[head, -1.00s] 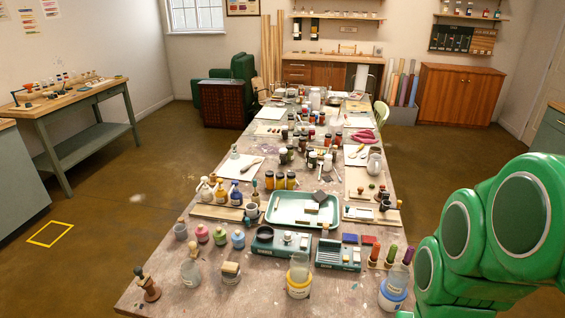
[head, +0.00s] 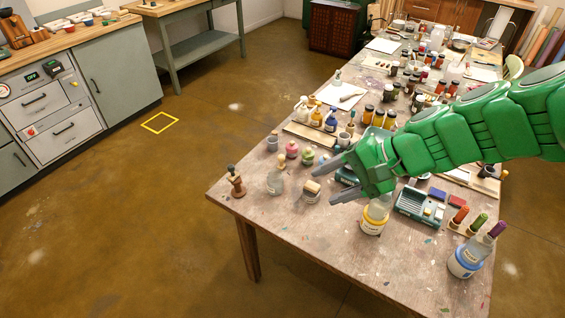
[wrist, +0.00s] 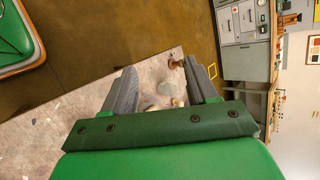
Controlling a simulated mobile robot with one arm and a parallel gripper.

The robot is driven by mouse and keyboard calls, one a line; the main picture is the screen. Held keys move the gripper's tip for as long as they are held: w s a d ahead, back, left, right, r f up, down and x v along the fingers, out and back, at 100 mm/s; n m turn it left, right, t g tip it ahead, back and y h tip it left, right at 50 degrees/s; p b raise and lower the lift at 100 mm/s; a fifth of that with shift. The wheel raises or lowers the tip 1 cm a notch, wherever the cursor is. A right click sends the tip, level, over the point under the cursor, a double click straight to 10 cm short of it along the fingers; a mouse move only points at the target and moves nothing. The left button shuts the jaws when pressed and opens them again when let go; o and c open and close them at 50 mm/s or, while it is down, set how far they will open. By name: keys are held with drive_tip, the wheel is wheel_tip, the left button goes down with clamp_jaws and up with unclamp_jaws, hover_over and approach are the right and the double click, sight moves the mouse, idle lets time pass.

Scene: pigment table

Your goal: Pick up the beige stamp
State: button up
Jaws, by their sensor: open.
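My gripper (head: 322,189) is open and empty above the near left part of the table, with its fingers pointing left. Just left of the fingertips stands a small pale pot-like piece with a beige block on top (head: 312,186); I cannot tell for certain that it is the beige stamp. A brown wooden piece with a dark knob (head: 236,182) stands near the table's left corner. In the wrist view, a pale jar (wrist: 169,86) and the brown piece (wrist: 177,62) show between the open fingers. Small pale items closer to the palm are partly hidden.
A glass jar with a beige top (head: 275,182) stands left of the gripper. Pink (head: 291,149) and green small pots are behind it. A yellow-labelled jar (head: 374,218) stands below the wrist. The table's front left (head: 285,222) is bare.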

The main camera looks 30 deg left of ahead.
sight(283, 158)
drive_tip(key=w+a+f+m+t+y, duration=0.1)
drive_tip(key=w+a+f+m+y, duration=0.2)
drive_tip(key=w+a, duration=0.5)
drive_tip(key=w+a+f+m+y, duration=0.2)
drive_tip(key=w+a+m, duration=0.3)
drive_tip(key=a, duration=0.5)
drive_tip(key=w+a+f+m+t, duration=0.1)
drive_tip(key=w+f+m, duration=0.1)
drive_tip(key=w+f, duration=0.2)
drive_tip(key=w+a+f+m+t, duration=0.2)
drive_tip(key=w+f+m, duration=0.1)
drive_tip(key=f, duration=0.8)
drive_tip(key=w+a+f+m+t, duration=0.1)
drive_tip(key=w+f+m+t, duration=0.1)
drive_tip(key=w+f, duration=0.3)
drive_tip(key=shift+w+a+f+m, duration=0.2)
drive_tip(key=shift+f+m, duration=0.1)
drive_tip(key=shift+f, duration=0.4)
drive_tip(key=shift+w+a+f+m, duration=0.15)
drive_tip(key=shift+f+m, duration=0.15)
drive_tip(key=shift+f, duration=0.35)
drive_tip(key=shift+x, duration=3.85)
drive_tip(key=shift+w+d, duration=0.1)
drive_tip(key=shift+w, duration=0.1)
clamp_jaws()
